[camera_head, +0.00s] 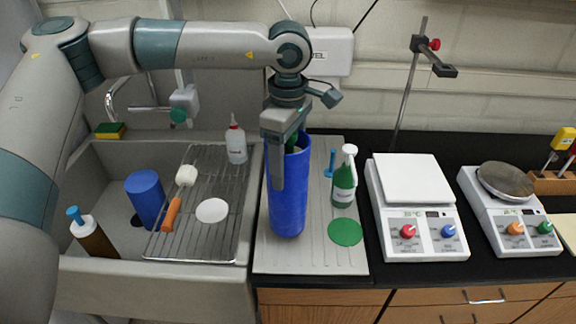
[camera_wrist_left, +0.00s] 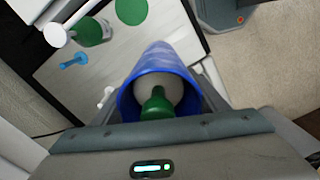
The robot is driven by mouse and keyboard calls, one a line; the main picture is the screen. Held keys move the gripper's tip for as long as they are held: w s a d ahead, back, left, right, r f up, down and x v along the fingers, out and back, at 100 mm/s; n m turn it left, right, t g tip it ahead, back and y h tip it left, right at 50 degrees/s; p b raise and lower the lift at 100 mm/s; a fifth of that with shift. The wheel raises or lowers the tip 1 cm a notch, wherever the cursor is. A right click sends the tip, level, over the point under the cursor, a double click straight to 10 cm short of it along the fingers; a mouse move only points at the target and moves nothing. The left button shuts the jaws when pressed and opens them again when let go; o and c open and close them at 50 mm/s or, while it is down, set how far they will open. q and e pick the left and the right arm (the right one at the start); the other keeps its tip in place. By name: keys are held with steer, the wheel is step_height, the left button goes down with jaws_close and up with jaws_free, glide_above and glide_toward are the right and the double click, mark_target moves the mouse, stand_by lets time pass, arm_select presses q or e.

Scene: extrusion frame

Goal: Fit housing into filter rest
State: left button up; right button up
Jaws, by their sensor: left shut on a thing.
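A tall blue open-topped cylinder (camera_head: 288,205), which looks like the housing, stands roughly upright over the pale grooved board (camera_head: 300,262). Whether its base touches the board is unclear. My left gripper (camera_head: 283,165) points down at its top and is shut on it, with a finger along its near side. In the left wrist view the blue cylinder (camera_wrist_left: 160,62) shows between the fingers, with a green knob (camera_wrist_left: 157,104) on a pale body inside its mouth. I cannot tell which thing is the filter rest. My right gripper is not in view.
A green bottle (camera_head: 344,182), a small blue item (camera_head: 330,164) and a green disc (camera_head: 345,232) sit right of the cylinder. The sink rack (camera_head: 222,243) holds a brush and white disc. Another blue cylinder (camera_head: 145,198) is in the sink. A white device (camera_head: 416,208) stands right.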

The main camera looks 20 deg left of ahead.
arm_select(q)
step_height(320, 180, down, 2)
steer(key=shift+f, duration=0.25)
steer(key=o, duration=1.8)
steer(key=shift+o, duration=0.2)
